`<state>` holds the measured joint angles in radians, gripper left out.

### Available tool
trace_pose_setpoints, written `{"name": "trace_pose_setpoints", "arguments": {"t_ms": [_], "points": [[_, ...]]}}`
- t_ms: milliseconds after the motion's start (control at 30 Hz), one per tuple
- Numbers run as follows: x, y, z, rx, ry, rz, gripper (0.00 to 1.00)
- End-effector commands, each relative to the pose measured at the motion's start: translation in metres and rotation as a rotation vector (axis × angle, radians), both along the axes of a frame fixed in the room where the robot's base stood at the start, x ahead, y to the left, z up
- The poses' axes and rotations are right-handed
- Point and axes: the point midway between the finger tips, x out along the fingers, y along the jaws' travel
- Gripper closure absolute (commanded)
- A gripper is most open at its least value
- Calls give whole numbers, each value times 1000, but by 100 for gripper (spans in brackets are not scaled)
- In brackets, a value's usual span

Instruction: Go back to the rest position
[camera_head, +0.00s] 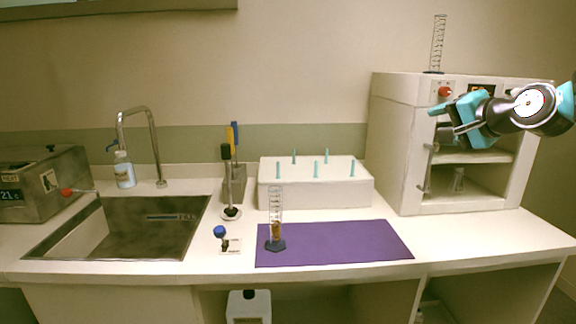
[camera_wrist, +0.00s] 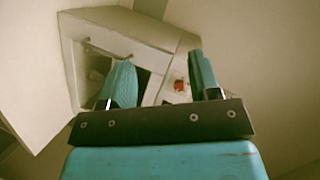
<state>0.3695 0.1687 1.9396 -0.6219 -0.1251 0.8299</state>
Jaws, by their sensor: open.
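My gripper (camera_head: 436,122) is at the right in the head view, in front of the white oven-like cabinet (camera_head: 395,145). It is raised above the counter and points left. In the wrist view its two teal fingers (camera_wrist: 163,82) stand apart with nothing between them. The same cabinet shows beyond the fingers in the wrist view (camera_wrist: 150,30), with a red knob (camera_wrist: 179,86) near the right finger.
A purple mat (camera_head: 340,242) lies on the counter, with a graduated cylinder (camera_head: 276,225) at its left end. A white peg rack (camera_head: 315,187) stands behind it. Another cylinder (camera_head: 438,45) stands on the cabinet. A sink (camera_head: 120,230) is at left.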

Motion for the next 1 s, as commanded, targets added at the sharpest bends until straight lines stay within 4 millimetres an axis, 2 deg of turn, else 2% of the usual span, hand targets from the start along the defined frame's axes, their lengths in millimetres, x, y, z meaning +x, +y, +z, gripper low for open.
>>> {"name": "trace_pose_setpoints", "arguments": {"t_ms": [33,100,167,233,300,400,533,600,700,1000], "points": [[-21,39,-12,-77,60,99,43],[-54,81,-32,-192,137,237,43],[-86,113,-49,-289,200,363,43],[-130,144,-69,-403,263,524,43],[-177,168,-87,-514,318,688,43],[-242,187,-111,-654,377,919,43],[-307,193,-132,-787,425,1160,43],[-330,192,-139,-831,440,1247,43],[-348,191,-144,-864,450,1317,43],[-352,190,-146,-871,455,1335,43]]}}
